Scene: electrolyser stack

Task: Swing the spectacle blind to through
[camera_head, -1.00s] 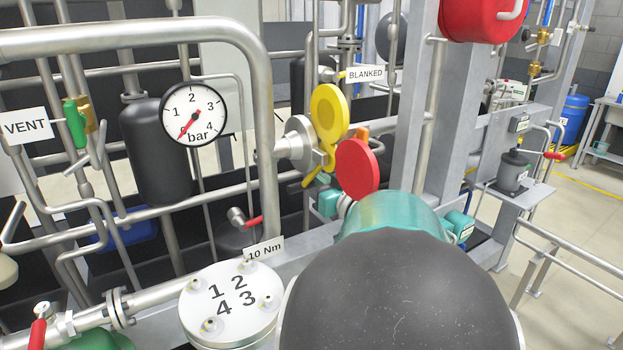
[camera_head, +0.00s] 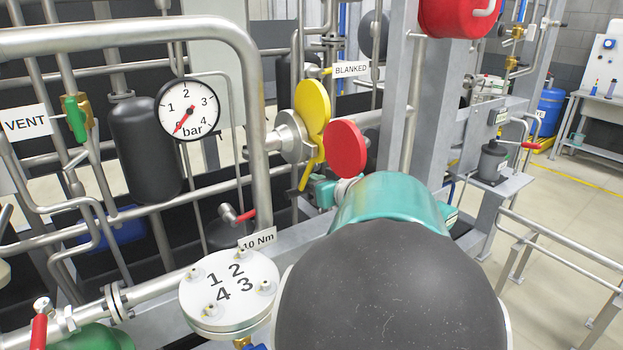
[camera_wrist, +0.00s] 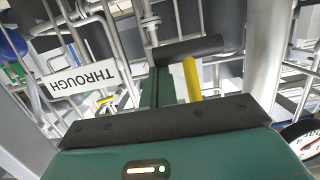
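The spectacle blind shows in the head view as a yellow plate (camera_head: 313,104) at a silver flange (camera_head: 290,137), with a yellow tail pointing down. A red disc (camera_head: 346,148) stands right of it; I cannot tell how they join. A "BLANKED" label (camera_head: 351,70) is above right. In the wrist view a "THROUGH" label (camera_wrist: 83,78) appears upside down at the left. My gripper (camera_wrist: 185,50) shows there as dark and green parts, with a yellow bar (camera_wrist: 193,80) beside them. Its grip on the bar is unclear. My arm hides the gripper in the head view.
A pressure gauge (camera_head: 188,109) and a dark vessel (camera_head: 145,150) stand left. A grey post (camera_head: 395,100) and a red vessel (camera_head: 455,15) are close on the right. Pipes crowd around the blind. A numbered flange (camera_head: 230,285) lies front left. Open floor shows at the far right.

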